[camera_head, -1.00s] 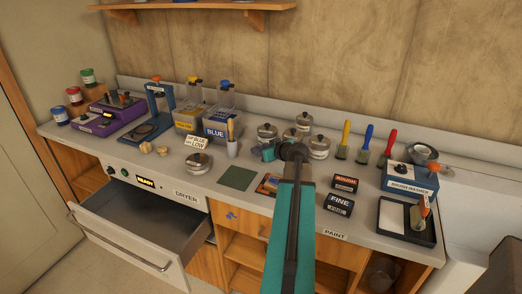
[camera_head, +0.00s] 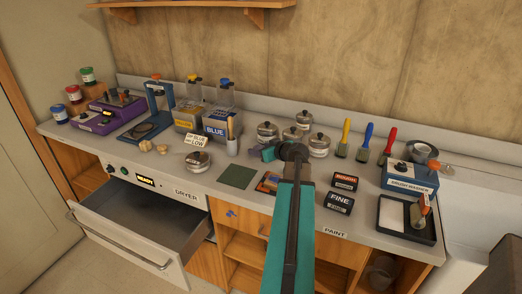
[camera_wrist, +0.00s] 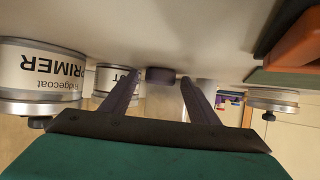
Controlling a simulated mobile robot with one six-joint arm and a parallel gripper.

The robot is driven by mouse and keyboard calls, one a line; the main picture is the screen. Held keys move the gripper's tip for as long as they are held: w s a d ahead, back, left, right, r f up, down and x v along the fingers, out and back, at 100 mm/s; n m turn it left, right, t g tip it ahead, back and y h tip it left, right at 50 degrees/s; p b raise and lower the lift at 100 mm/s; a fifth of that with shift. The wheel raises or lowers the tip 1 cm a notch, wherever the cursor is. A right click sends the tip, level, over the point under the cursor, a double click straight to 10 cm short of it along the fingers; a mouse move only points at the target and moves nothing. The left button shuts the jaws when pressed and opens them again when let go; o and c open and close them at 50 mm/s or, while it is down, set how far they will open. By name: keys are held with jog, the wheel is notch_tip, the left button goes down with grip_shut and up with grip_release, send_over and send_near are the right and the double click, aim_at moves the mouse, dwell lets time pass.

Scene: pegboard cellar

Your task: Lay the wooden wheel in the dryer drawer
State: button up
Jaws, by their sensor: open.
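The dryer drawer (camera_head: 118,248) is pulled out at the lower left below the counter, and its visible inside looks empty. Small pale wooden pieces (camera_head: 146,146) lie on the counter above the dryer; they are too small to tell which, if any, is the wooden wheel. My gripper (camera_head: 262,152) is over the middle of the counter, well right of these pieces and the drawer. In the wrist view, my gripper's two fingers (camera_wrist: 160,92) are apart with nothing held; a dark round-ended object (camera_wrist: 160,76) shows beyond, between their tips.
Lidded tins (camera_head: 319,147) stand close to my gripper; a PRIMER tin (camera_wrist: 40,75) shows in the wrist view. A brush cup (camera_head: 232,147), a round tin (camera_head: 197,162) and a green mat (camera_head: 238,177) lie between my gripper and the wooden pieces. Sanding blocks (camera_head: 339,203) sit right.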

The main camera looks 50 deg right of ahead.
jog(key=shift+r, duration=0.2)
jog(key=b+v, duration=0.1)
jog(key=v, duration=0.8)
jog(key=shift+s+a, duration=0.1)
jog(key=shift+a, duration=0.05)
jog(key=shift+b+v, duration=1.05)
jog(key=shift+v, duration=0.3)
jog(key=shift+o, duration=0.6)
jog(key=shift+r, duration=0.15)
